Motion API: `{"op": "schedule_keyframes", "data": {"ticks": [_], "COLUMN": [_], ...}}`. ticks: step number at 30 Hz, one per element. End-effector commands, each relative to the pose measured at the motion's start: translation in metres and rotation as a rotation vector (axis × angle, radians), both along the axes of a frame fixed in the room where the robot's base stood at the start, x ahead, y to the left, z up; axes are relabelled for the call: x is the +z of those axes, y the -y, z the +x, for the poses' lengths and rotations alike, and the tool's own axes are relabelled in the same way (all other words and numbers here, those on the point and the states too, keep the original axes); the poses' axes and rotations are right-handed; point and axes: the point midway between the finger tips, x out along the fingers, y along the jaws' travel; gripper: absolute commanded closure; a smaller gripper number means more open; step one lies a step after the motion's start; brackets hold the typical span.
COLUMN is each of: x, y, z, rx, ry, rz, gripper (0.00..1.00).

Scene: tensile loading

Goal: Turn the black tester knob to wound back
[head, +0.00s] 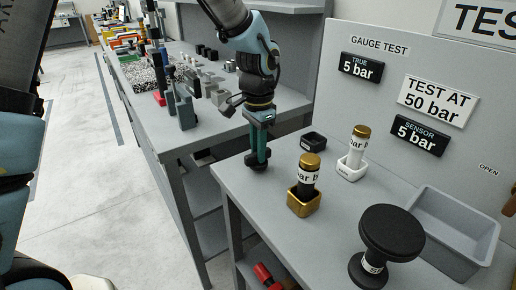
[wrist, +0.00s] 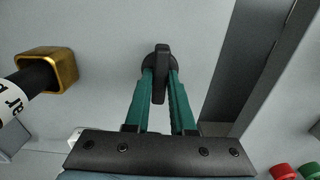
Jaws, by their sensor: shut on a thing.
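The black tester knob (wrist: 161,60), a round base with a raised straight bar across it, is at the top centre of the wrist view. My gripper (wrist: 160,88) has its two teal fingers on either side of the bar, shut on it. In the head view my gripper (head: 258,150) points straight down at the near bench's left corner, and the knob is mostly hidden under the fingertips. The panel shows a TRUE display (head: 361,68) reading 5 bar and a SENSOR display (head: 418,133) reading 5 bar. A sign (head: 438,104) says TEST AT 50 bar.
Right of my gripper stand a gold-capped black cylinder in a gold holder (head: 304,203), an empty black holder (head: 313,141) and a gold-capped white cylinder in a white holder (head: 351,170). A black disc-topped piece (head: 391,230) and a grey bin (head: 455,220) are farther right.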

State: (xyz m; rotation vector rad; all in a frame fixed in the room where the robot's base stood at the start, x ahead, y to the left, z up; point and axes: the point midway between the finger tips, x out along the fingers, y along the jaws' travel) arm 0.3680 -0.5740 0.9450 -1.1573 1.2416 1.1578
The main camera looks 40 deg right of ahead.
Motion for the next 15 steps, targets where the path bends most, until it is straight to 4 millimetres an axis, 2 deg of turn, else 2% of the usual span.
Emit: {"op": "schedule_keyframes", "data": {"ticks": [10,11,15], "x": [-0.0002,-0.0002,-0.0002], "y": [0.0001,0.0001,0.0000], "z": [-0.0001,-0.0001,-0.0001], "rx": [-0.005,-0.005,-0.004], "ry": [0.000,0.000,0.000], "rz": [0.000,0.000,0.000], "gripper": [1.00,0.76,0.61]}}
